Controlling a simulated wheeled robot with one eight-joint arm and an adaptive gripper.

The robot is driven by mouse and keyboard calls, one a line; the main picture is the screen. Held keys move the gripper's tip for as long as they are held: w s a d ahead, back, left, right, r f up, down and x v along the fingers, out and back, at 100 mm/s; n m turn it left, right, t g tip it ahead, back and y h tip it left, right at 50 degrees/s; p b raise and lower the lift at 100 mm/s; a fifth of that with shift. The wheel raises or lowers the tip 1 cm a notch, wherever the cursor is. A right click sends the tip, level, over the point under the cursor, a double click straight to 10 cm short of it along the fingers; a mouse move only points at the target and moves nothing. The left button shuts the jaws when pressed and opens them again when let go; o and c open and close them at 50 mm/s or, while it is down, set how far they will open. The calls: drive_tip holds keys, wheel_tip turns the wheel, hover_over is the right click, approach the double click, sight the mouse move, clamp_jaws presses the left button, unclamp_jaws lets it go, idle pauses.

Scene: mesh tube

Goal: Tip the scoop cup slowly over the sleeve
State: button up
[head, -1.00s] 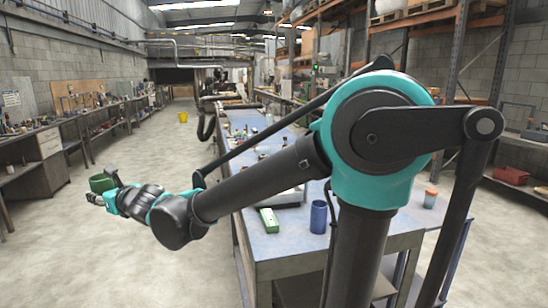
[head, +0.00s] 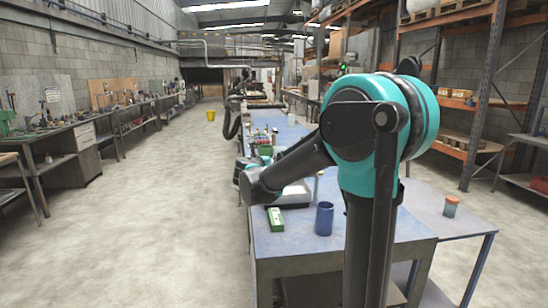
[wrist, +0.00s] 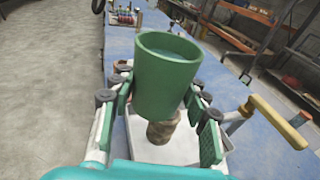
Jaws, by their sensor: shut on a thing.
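The green cup (wrist: 165,80), the scoop cup, stands nearly upright between the fingers of my gripper (wrist: 160,105) in the wrist view. The gripper is shut on it, with green pads on either side. Its rim faces the camera, and I cannot tell what is inside. Beyond and below the cup, a brownish cylinder (wrist: 162,131), perhaps the sleeve, shows over a white tray (wrist: 145,150); the cup hides its upper part.
The blue bench (head: 375,228) also holds a blue cup (head: 324,218) and a green box (head: 275,219). A yellow-handled bar (wrist: 275,122) juts beside the tray. A lidded jar (head: 450,206) stands at the right. The floor left of the bench is open.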

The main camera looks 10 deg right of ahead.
drive_tip(key=shift+s+d+m+g+y, duration=0.2)
drive_tip(key=shift+d+g, duration=0.2)
drive_tip(key=shift+g, duration=0.6)
drive_tip(key=shift+s+d+m+g+y, duration=0.2)
drive_tip(key=shift+d+g, duration=0.25)
drive_tip(key=shift+g, duration=0.55)
drive_tip(key=shift+s+d+m+g+y, duration=0.1)
drive_tip(key=shift+s+d+g, duration=0.25)
drive_tip(key=shift+g, duration=0.65)
drive_tip(key=shift+f+g+y, duration=0.15)
drive_tip(key=shift+g+y, duration=0.15)
drive_tip(key=shift+g, duration=0.3)
drive_tip(key=shift+s+r+g+y, duration=0.1)
drive_tip(key=shift+r+g+y, duration=0.45)
drive_tip(key=shift+g, duration=0.55)
drive_tip(key=shift+r+g+y, duration=0.45)
drive_tip(key=shift+r+g, duration=0.15)
drive_tip(key=shift+g, duration=0.5)
drive_tip(key=shift+w+r+g+y, duration=0.2)
drive_tip(key=shift+r+g+y, duration=0.5)
drive_tip(key=shift+g, duration=0.7)
drive_tip(key=shift+w+d+r+g+y, duration=0.1)
drive_tip(key=shift+w+r+g+y, duration=0.15)
drive_tip(key=shift+g, duration=0.35)
drive_tip(key=shift+w+d+r+g+y, duration=0.15)
drive_tip(key=shift+r+g, duration=0.2)
drive_tip(key=shift+g, duration=0.25)
